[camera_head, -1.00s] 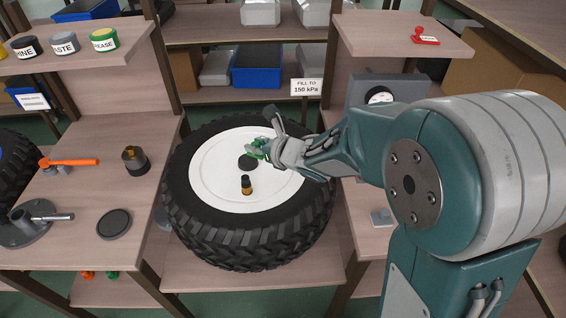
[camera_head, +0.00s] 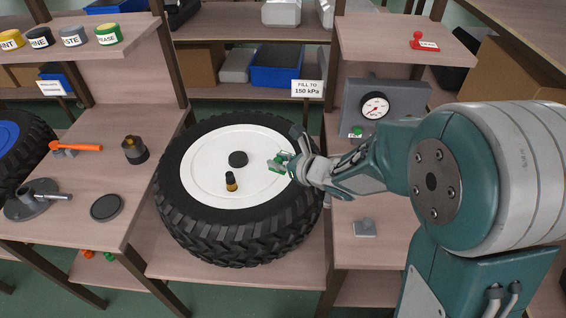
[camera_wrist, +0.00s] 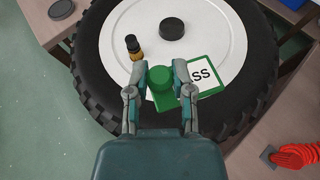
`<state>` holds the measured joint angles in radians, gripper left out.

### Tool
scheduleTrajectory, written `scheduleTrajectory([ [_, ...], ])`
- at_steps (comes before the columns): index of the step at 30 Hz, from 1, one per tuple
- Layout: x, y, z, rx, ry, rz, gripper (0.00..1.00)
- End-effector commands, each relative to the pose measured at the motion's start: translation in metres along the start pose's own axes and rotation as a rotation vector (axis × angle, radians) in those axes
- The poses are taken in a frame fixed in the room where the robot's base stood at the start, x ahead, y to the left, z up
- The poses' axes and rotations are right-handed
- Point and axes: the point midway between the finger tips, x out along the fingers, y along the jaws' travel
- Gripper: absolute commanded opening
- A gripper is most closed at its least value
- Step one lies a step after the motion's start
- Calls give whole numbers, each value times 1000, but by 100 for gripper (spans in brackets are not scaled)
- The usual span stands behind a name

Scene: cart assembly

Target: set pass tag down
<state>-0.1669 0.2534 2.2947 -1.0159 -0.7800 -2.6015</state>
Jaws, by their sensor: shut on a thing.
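The pass tag is a green-edged white card with a green knob; in the wrist view its card (camera_wrist: 205,76) shows the letters "SS" at the right of my gripper. My gripper (camera_wrist: 160,82) is shut on the green knob, with one finger on each side of it. In the head view my gripper (camera_head: 287,165) holds the tag (camera_head: 276,164) over the right part of the wheel's white disc (camera_head: 205,155). I cannot tell whether the tag touches the disc.
A small black-and-amber valve (camera_head: 231,182) stands on the disc beside a black round cap (camera_head: 238,159). A pressure gauge (camera_head: 375,107) stands on the right shelf near a small metal plate (camera_head: 364,228). A red stamp (camera_head: 424,42) sits on the upper right shelf. The left bench holds an orange hammer (camera_head: 78,147).

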Motion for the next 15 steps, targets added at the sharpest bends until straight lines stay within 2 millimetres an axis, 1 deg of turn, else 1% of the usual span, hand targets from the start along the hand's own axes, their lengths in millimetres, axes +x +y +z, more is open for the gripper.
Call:
scheduleTrajectory([
  [5, 2, 2, 0, -2, 2, 0, 0],
  [8, 7, -1, 0, -2, 2, 0, 0],
  [11, 21, -9, -2, 0, 3, 1, 0],
  [15, 48, -23, -5, 1, 1, 1, 0],
])
